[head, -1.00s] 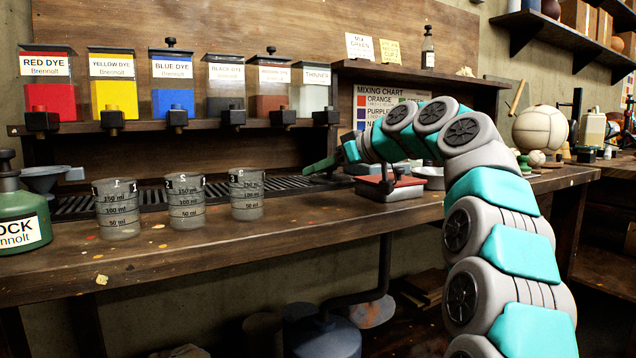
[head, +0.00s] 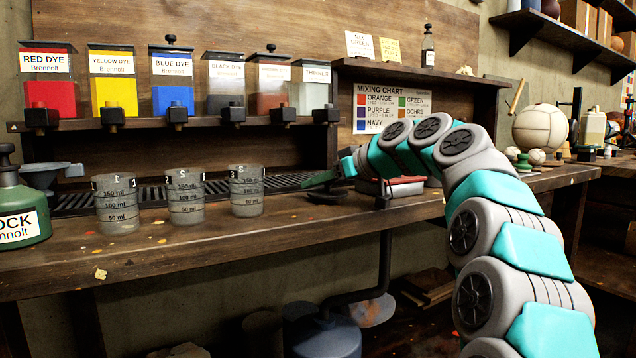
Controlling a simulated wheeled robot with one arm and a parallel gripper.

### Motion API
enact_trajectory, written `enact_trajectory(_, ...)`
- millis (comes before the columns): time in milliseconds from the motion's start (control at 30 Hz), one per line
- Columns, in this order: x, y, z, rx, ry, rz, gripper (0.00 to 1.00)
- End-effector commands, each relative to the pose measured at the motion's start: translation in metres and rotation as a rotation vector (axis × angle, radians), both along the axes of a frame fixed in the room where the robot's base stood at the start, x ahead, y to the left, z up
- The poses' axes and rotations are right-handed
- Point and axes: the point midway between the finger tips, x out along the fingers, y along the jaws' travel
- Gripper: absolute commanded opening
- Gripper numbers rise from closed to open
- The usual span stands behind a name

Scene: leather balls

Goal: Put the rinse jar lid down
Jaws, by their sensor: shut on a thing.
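My gripper (head: 322,180) is at the end of my arm, low over the bench to the right of the measuring cups. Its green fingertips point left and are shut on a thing. A small dark, flat piece (head: 327,197) shows just under the fingertips, at the bench top; I take it to be the rinse jar lid. It is small and partly hidden by the gripper, and I cannot tell whether it touches the bench. The rinse jar itself I cannot make out.
Several grey measuring cups, the nearest to my gripper being one (head: 246,192), stand on the bench (head: 180,245). A red-topped box (head: 405,187) is just right of my gripper, partly behind my arm. Dye tanks (head: 172,85) line the shelf above. The bench front is clear.

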Motion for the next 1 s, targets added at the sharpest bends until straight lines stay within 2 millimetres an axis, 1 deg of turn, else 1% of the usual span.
enact_trajectory(533, 0.000, 0.000, -0.016, -0.003, 0.006, 0.001, 0.00)
enact_trajectory(567, 0.001, 0.000, -0.016, -0.003, 0.008, 0.001, 0.38)
enact_trajectory(800, 0.001, 0.001, -0.021, -0.007, 0.015, 0.003, 0.65)
enact_trajectory(833, 0.001, 0.001, -0.021, -0.007, 0.015, 0.003, 0.67)
enact_trajectory(1000, 0.002, 0.001, -0.024, -0.008, 0.020, 0.004, 0.67)
